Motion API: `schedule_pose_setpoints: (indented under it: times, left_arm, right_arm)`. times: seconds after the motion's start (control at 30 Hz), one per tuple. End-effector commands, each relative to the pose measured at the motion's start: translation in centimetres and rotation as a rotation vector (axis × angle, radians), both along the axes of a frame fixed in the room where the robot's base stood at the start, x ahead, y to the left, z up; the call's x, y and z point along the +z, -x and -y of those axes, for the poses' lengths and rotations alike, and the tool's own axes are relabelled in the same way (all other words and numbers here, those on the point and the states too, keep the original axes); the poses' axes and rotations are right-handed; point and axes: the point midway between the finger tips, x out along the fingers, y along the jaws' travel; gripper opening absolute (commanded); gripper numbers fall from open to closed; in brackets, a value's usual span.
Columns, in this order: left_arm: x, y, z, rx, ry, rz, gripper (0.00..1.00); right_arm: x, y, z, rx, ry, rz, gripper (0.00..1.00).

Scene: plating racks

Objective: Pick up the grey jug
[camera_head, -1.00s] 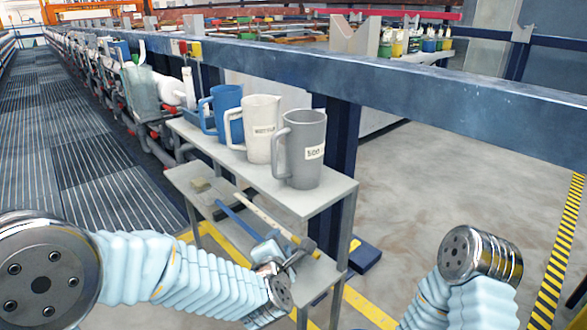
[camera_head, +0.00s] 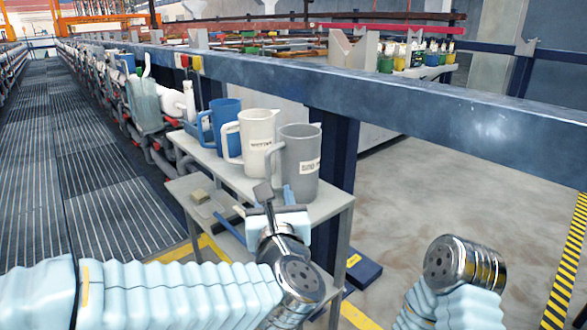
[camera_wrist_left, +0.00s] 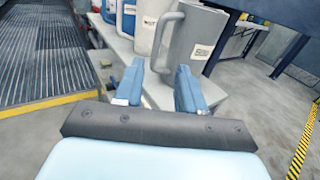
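The grey jug (camera_head: 301,165) stands upright at the near right end of the grey shelf unit's top, with a white label on its front and its handle on its left side. In the left wrist view the jug (camera_wrist_left: 197,38) is just ahead, its handle reaching toward the gap between the fingers. My left gripper (camera_head: 275,194) is in front of the jug. In the left wrist view its blue fingers (camera_wrist_left: 160,84) are apart with nothing between them. My right arm shows at the lower right, but its gripper is not in view.
A white jug (camera_head: 257,141) and a blue jug (camera_head: 222,127) stand in a row to the left of the grey one on the shelf unit (camera_head: 331,203). A blue rail (camera_head: 420,99) runs behind. Open floor lies to the right.

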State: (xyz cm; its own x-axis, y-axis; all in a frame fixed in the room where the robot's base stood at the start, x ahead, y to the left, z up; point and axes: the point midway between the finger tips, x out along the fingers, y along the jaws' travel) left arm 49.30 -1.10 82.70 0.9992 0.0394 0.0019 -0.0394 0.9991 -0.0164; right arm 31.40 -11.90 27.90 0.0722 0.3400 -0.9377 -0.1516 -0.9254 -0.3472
Motion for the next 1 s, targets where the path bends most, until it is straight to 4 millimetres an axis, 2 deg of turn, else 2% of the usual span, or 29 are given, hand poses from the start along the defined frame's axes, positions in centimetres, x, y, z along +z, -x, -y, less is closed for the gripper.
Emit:
schedule_pose_setpoints:
  times: [0.2, 0.3, 0.47, 0.7, 0.83, 1.0]
  left_arm:
    - [0.1, -4.7, -0.3, 0.003, -0.006, -0.003, 0.40]
    - [0.0, -6.2, -0.3, 0.001, -0.005, -0.003, 0.40]
    - [0.0, -7.4, -0.5, 0.002, -0.007, -0.002, 0.40]
    - [-0.3, -11.1, -0.9, 0.001, -0.008, -0.002, 0.40]
    - [-0.4, -12.1, -0.9, 0.000, -0.007, -0.001, 0.40]
    - [-0.5, -12.2, -0.9, 0.000, -0.007, -0.001, 0.40]
  right_arm:
    - [1.1, 0.1, -0.3, 0.006, -0.004, -0.003, 0.43]
    - [1.3, 0.2, -0.4, 0.007, -0.006, -0.003, 0.43]
    - [1.6, 0.2, -0.5, 0.009, -0.008, -0.004, 0.43]
    - [3.0, 0.4, -0.9, 0.016, -0.014, -0.007, 0.43]
    - [3.1, 0.4, -1.0, 0.018, -0.015, -0.007, 0.43]
    - [3.0, 0.4, -1.0, 0.018, -0.015, -0.007, 0.43]
